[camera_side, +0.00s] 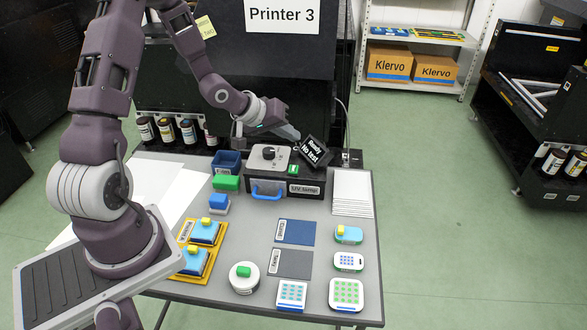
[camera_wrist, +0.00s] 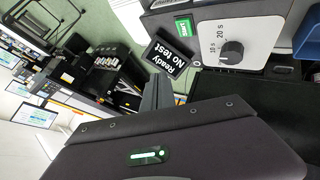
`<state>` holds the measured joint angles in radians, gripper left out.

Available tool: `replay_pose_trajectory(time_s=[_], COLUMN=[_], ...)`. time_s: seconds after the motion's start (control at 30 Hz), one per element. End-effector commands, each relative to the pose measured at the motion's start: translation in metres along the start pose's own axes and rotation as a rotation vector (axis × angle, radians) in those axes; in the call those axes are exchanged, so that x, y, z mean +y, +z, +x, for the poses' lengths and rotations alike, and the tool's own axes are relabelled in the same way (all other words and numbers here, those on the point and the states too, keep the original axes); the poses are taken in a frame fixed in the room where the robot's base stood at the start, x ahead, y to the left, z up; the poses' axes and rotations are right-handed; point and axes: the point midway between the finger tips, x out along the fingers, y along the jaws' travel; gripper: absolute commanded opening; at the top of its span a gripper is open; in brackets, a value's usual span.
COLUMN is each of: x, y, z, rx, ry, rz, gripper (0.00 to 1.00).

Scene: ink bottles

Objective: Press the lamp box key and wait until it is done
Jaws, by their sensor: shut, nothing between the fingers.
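The UV lamp box (camera_side: 258,183) stands at the back of the table, with a dark body, a blue drawer handle and a pale top panel. A black dial (camera_wrist: 232,53) sits on that panel, beside marks for 10 s and 20 s. The green key (camera_side: 293,169) is right of the dial in the side view; it also shows in the wrist view (camera_wrist: 183,27), lettered. A black display (camera_wrist: 165,57) reads "Ready No test". My gripper (camera_side: 297,135) is shut and empty, above and behind the box near the display, apart from the key.
A blue bin (camera_side: 227,162) stands left of the box, with green and blue blocks in front. Printed samples, mats and a round white pot (camera_side: 244,278) lie nearer. A white paper stack (camera_side: 352,193) is at the right. Printer 3 (camera_side: 283,55) rises behind.

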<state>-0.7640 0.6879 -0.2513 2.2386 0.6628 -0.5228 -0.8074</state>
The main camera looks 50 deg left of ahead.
Motion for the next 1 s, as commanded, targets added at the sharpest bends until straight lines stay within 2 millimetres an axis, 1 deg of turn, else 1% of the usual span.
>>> replay_pose_trajectory(time_s=[0.03,0.3,0.5,0.7,1.0], x=[-0.003,-0.025,-0.035,-0.039,-0.039], y=[0.005,0.026,0.036,0.039,0.039], z=[0.005,0.033,0.048,0.053,0.053], rx=[-0.005,-0.005,-0.003,-0.001,-0.001], ry=[-0.001,-0.003,-0.002,-0.002,-0.002], rz=[-0.001,0.000,0.000,0.002,0.002], gripper=[0.00,0.00,0.00,0.00,0.00])
